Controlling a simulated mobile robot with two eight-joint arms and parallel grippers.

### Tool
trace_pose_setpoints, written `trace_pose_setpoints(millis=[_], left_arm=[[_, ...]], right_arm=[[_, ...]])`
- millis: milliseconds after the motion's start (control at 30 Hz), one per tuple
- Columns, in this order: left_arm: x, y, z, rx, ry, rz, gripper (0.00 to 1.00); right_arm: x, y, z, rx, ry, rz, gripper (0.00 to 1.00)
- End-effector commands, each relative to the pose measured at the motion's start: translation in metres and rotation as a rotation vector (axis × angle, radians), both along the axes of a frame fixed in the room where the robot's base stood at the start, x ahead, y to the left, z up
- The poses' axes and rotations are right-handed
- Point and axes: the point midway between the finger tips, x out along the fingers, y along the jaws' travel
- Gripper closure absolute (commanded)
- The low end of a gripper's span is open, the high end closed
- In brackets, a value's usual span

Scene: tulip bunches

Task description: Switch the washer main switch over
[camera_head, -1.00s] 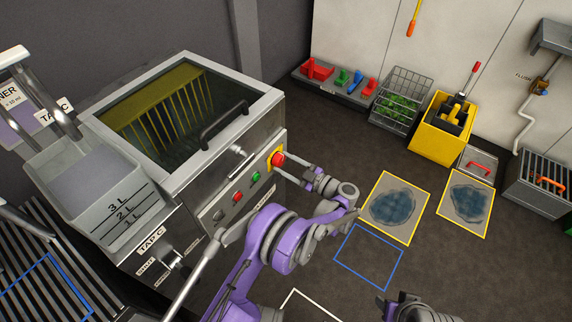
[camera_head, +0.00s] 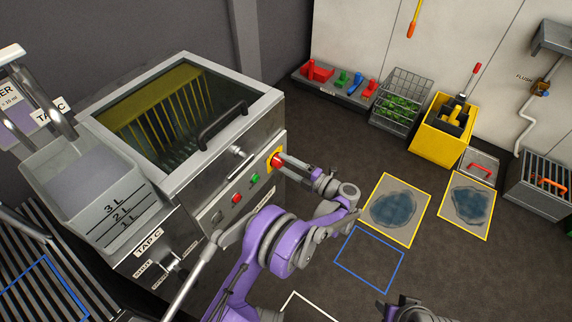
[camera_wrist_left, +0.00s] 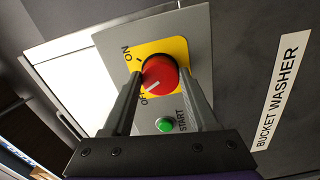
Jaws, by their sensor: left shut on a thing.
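The main switch is a red round knob (camera_head: 277,160) on a yellow plate on the bucket washer's front panel (camera_head: 232,205). In the left wrist view the knob (camera_wrist_left: 159,74) sits between ON and OFF lettering, and its white mark points toward OFF. My left gripper (camera_head: 284,164) is shut on the knob, with one finger on either side of it, as the left wrist view also shows (camera_wrist_left: 162,82). A grey part of my right arm shows at the bottom edge of the head view; its fingers cannot be made out.
A green START button (camera_wrist_left: 165,125) lies close to the knob; a red button (camera_head: 237,197) is farther along the panel. The lid handle (camera_head: 224,125) is above. The floor to the right has marked squares and puddles.

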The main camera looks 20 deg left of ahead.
Motion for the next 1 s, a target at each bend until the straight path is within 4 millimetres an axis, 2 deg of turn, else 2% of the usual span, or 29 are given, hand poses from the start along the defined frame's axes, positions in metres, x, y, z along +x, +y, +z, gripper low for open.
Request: trace_pose_setpoints(millis=[400, 1000], left_arm=[[0.0004, -0.0012, 0.0008, -0.096, -0.261, -0.003, 0.97], [0.0005, -0.0013, 0.0013, -0.125, -0.34, -0.003, 0.97]], right_arm=[[0.0, 0.0, -0.0001, 0.0, 0.0, 0.0, 0.5], [0.0, 0.0, -0.0001, 0.0, 0.0, 0.0, 0.5]])
